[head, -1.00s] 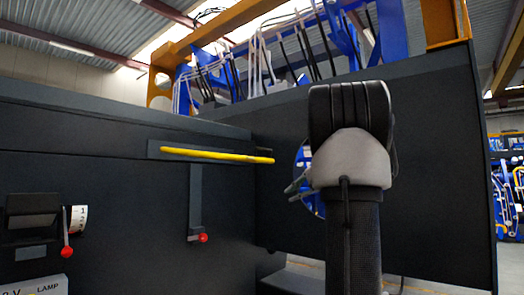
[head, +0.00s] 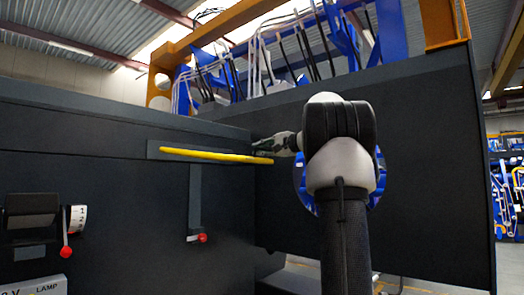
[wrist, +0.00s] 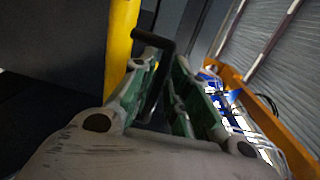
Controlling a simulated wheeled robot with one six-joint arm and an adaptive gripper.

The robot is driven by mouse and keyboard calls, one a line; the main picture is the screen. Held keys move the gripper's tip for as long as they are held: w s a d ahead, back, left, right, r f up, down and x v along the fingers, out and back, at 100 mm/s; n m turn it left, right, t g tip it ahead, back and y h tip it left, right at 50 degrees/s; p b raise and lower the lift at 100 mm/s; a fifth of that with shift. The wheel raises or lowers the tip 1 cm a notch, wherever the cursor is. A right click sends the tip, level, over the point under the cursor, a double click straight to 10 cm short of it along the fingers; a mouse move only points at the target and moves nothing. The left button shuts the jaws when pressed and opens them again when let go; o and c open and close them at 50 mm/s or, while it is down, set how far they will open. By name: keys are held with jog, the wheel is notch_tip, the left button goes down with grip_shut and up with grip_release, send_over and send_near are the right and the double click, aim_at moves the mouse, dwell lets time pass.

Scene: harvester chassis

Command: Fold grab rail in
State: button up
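The yellow grab rail (head: 215,155) lies nearly level along the dark panel in the head view. My gripper (head: 259,146) is at the rail's right end, coming from the right. In the wrist view the yellow rail (wrist: 121,42) stands just left of the fingers. A bent black bar (wrist: 156,42) reaches from beside it into the space between my gripper's fingers (wrist: 166,62). The fingers look apart, with the bar between them; whether they touch it is unclear.
Below the rail, a red-knobbed lever (head: 202,238) hangs on the panel. Another red-knobbed lever (head: 66,252) and a dial (head: 77,219) are at the left. A large dark side panel (head: 430,170) stands behind my arm.

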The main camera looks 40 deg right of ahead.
grip_shut()
